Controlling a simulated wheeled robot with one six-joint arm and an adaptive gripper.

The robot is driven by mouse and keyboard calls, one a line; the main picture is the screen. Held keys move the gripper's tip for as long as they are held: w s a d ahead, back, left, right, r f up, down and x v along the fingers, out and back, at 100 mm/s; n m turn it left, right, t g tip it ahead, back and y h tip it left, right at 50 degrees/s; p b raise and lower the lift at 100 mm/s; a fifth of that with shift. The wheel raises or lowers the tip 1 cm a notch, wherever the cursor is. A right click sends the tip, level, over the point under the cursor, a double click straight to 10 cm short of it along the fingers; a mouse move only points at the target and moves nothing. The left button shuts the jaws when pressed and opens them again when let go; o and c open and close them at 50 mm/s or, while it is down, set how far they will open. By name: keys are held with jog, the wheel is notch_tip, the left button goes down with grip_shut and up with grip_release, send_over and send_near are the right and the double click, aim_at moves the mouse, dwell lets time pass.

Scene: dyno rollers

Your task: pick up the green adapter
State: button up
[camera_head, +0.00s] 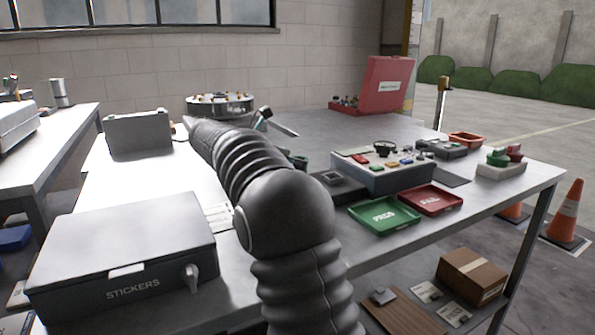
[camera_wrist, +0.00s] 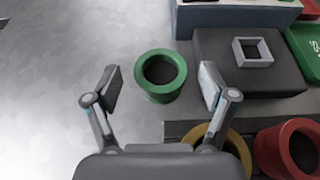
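The green adapter (camera_wrist: 160,96) is a short hollow ring, standing open end up on the pale tabletop in the wrist view. My gripper (camera_wrist: 161,86) is open, with one finger pad on each side of the adapter in the picture. Gaps show between the ring and both pads, and nothing is held. The height of the fingers above the table is hard to judge.
A dark block with a square socket (camera_wrist: 252,52) is close right of the adapter. A yellow ring (camera_wrist: 237,140) and a red ring (camera_wrist: 268,153) are at lower right. Green (camera_head: 385,215) and red (camera_head: 431,200) trays lie further right. The tabletop left of the adapter is clear.

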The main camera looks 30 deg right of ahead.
jog(key=c, duration=1.1)
jog(key=shift+o, duration=0.2)
jog(key=shift+r, duration=0.15)
